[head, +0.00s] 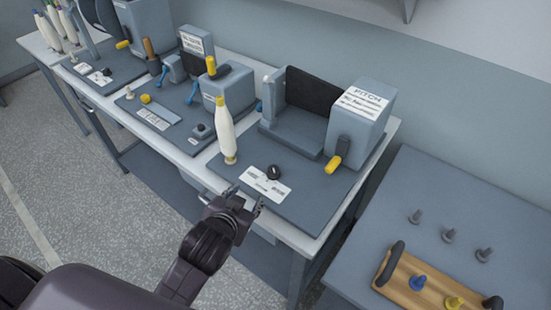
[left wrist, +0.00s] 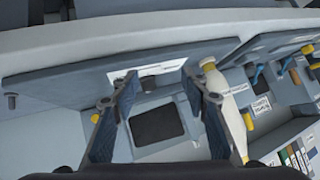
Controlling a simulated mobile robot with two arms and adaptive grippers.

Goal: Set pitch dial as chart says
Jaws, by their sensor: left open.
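The pitch dial is a small black knob (head: 273,172) on a white labelled plate (head: 265,186) at the front of the right-hand station. The chart (head: 363,100), headed PITCH, is on the sloped top of a grey box; its smaller lines are too small to read. My left gripper (head: 241,197) is open and empty, just in front of the plate and apart from the knob. In the left wrist view its two fingers (left wrist: 157,105) spread below the plate (left wrist: 150,70), with the dark knob partly visible there. My right gripper is not in view.
A white yarn bobbin with a yellow tip (head: 226,132) stands upright close left of the dial. A lower table (head: 440,200) at right holds pegs and a wooden tray (head: 404,285).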

